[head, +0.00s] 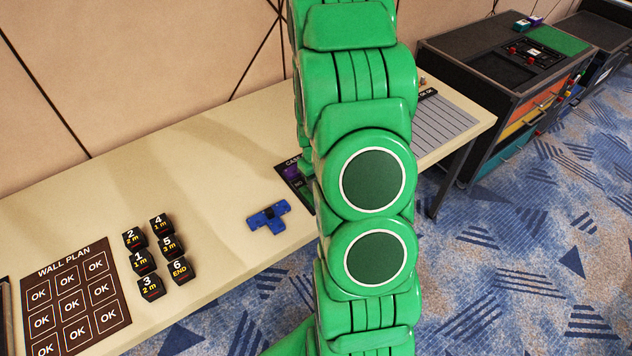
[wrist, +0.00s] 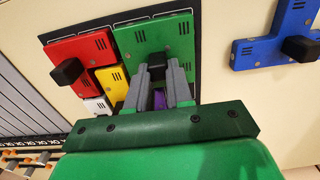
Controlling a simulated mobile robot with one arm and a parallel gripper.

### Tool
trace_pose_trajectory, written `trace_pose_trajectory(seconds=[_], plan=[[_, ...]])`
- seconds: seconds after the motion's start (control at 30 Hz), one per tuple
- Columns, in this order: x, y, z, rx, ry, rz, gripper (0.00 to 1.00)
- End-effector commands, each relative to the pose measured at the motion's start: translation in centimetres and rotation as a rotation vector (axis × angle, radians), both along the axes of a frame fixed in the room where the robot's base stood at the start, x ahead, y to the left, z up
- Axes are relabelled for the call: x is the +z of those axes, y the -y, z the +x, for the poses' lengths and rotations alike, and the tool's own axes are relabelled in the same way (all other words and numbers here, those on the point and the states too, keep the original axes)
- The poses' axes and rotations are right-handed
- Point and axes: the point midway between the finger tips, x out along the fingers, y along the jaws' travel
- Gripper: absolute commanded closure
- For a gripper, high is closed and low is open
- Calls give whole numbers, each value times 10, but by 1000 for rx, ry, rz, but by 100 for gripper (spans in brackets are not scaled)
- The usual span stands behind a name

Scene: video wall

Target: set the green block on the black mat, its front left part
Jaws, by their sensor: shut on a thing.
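The green block (wrist: 180,32) is a flat piece with a black knob, at the top middle of the wrist view. My gripper (wrist: 158,72) is shut on this knob. The black mat (head: 281,171) lies on the table in the head view, mostly hidden behind my green arm. In the wrist view the green block overlaps the dark mat area, beside a red block (wrist: 88,48) and a yellow block (wrist: 112,84). I cannot tell whether it touches the mat. My gripper is hidden in the head view.
A blue block (head: 268,217) lies on the table left of the mat. Black numbered cubes (head: 160,225) and a wall plan board (head: 75,300) are farther left. A white piece (wrist: 98,106) and a purple piece (wrist: 160,100) show near my fingers. A lined grey sheet (head: 440,125) lies right.

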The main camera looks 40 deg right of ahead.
Motion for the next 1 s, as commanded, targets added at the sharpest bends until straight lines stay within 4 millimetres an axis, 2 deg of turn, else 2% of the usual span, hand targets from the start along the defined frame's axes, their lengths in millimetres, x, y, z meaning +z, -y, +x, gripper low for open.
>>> trace_pose_trajectory(seconds=[0.03,0.07,0.23,0.67,1.0], plan=[[-1,0,0,0,0,0,100],[0,0,0,0,0,0,75],[0,0,0,0,0,0,50],[6,0,0,0,0,1,50],[47,0,1,0,4,-1,50]])
